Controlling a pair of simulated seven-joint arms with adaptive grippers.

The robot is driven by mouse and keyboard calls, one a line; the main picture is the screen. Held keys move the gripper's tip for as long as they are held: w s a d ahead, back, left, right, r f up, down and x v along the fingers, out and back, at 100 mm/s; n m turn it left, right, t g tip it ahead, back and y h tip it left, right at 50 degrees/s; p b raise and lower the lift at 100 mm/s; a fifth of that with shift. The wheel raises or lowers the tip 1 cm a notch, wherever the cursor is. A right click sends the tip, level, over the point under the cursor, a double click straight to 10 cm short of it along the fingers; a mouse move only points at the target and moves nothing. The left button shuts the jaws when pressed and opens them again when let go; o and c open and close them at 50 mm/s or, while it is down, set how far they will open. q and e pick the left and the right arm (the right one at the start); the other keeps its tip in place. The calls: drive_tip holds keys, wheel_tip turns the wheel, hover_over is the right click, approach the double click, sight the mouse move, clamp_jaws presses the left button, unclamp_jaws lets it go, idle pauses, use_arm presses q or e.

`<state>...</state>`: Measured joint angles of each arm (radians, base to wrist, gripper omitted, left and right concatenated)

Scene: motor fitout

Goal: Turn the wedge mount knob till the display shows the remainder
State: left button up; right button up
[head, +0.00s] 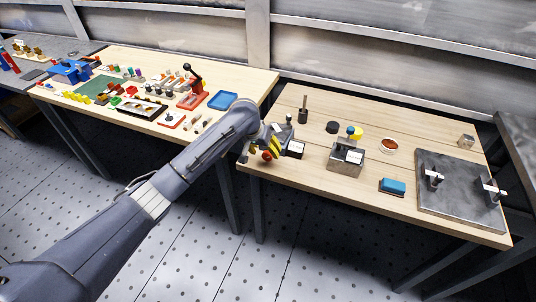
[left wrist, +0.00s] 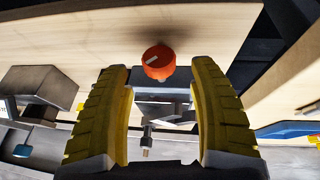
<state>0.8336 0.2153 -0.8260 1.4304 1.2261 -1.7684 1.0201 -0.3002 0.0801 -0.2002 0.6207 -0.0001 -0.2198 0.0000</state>
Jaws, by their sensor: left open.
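An orange-red knob (left wrist: 158,62) with a white pointer mark shows in the left wrist view, between and just beyond my open yellow fingers, apart from both. In the head view the knob (head: 267,155) is small, at the left end of the right-hand table. My left gripper (head: 272,147) is beside it there; in the left wrist view the gripper (left wrist: 162,85) has a wide empty gap. A small dark box with a white display face (head: 295,149) sits just right of the gripper. Its reading is too small to make out. My right gripper is not in view.
A grey metal box with a white panel (head: 346,158) stands right of the gripper. A blue block (head: 392,186) and a dark metal plate (head: 448,207) lie further right on the wooden table (head: 325,203). The other table (head: 222,59) holds many small parts.

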sight(269, 152)
use_arm(q)
drive_tip(key=shift+x, duration=1.9)
drive_tip(key=shift+c, duration=0.4)
drive_tip(key=c, duration=1.1)
drive_tip(key=shift+d+m+t+y, duration=0.15)
drive_tip(key=shift+m+t+y, duration=0.2)
drive_tip(key=shift+y, duration=0.65)
drive_tip(key=shift+t+y, duration=0.35)
drive_tip(key=shift+y, duration=0.55)
drive_tip(key=shift+c, duration=0.2)
drive_tip(key=o, duration=1.2)
